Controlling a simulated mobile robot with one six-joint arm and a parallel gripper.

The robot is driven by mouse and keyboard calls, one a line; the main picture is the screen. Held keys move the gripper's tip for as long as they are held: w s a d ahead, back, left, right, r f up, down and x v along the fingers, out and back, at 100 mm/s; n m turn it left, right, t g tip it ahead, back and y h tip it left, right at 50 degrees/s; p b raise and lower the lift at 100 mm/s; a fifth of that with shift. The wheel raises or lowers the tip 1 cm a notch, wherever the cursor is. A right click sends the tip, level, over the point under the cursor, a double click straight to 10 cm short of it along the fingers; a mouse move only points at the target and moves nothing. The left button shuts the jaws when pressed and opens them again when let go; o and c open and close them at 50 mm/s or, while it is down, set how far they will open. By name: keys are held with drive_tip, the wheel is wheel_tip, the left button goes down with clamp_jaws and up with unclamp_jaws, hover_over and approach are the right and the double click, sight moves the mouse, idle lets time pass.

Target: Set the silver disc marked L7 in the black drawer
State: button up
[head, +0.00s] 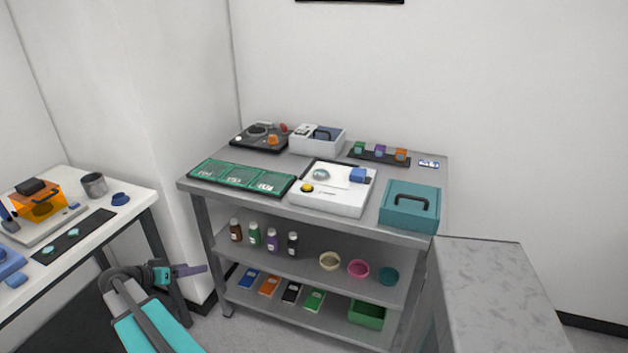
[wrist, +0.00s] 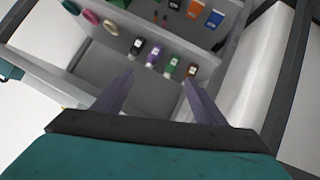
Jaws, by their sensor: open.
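A pale silver disc (head: 321,174) lies on the white instrument (head: 328,201) on the grey bench's top; its marking is too small to read. Two more pale discs, one nearer (head: 47,250) and one farther (head: 73,232), lie on a black strip on the left table, also unreadable. I cannot clearly make out a black drawer; a dark edge shows at the back of the white instrument. My gripper (head: 190,270) is low in front of the bench, left of its shelves, away from the discs. In the wrist view its fingers (wrist: 158,82) are apart with nothing between them.
A teal case (head: 410,207), green trays (head: 241,178) and a grey-white box (head: 318,141) stand on the bench top. Bottles (head: 272,239) and bowls (head: 358,269) fill the middle shelf. A grey-topped cabinet (head: 490,290) stands at right. The left table (head: 133,190) carries an orange device (head: 42,202).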

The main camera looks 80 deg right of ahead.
drive_tip(key=s+d+r+m+g+b, duration=0.1)
drive_tip(key=s+d+r+m, duration=0.1)
drive_tip(key=s+d+r, duration=0.4)
drive_tip(key=s+d+r+m+g+b, duration=0.1)
drive_tip(key=s+d+r+m, duration=0.25)
drive_tip(key=d+r, duration=0.5)
drive_tip(key=s+d+r+m+g, duration=0.1)
drive_tip(key=s+d+r, duration=0.3)
drive_tip(key=s, duration=0.4)
drive_tip(key=s+d+r+m+g, duration=0.2)
drive_tip(key=s+d+r, duration=0.2)
drive_tip(key=s, duration=0.5)
drive_tip(key=shift+r+g+b, duration=0.3)
drive_tip(key=shift+r+b, duration=0.15)
drive_tip(key=shift+r, duration=0.45)
drive_tip(key=shift+s+d, duration=0.1)
drive_tip(key=p, duration=0.2)
approach(321, 175)
drive_tip(key=shift+s+d+f, duration=0.25)
drive_tip(key=shift+s+d, duration=0.05)
drive_tip(key=shift+d, duration=0.4)
drive_tip(key=shift+s+d+f, duration=0.2)
drive_tip(key=shift+s+d, duration=0.1)
drive_tip(key=shift+d, duration=0.4)
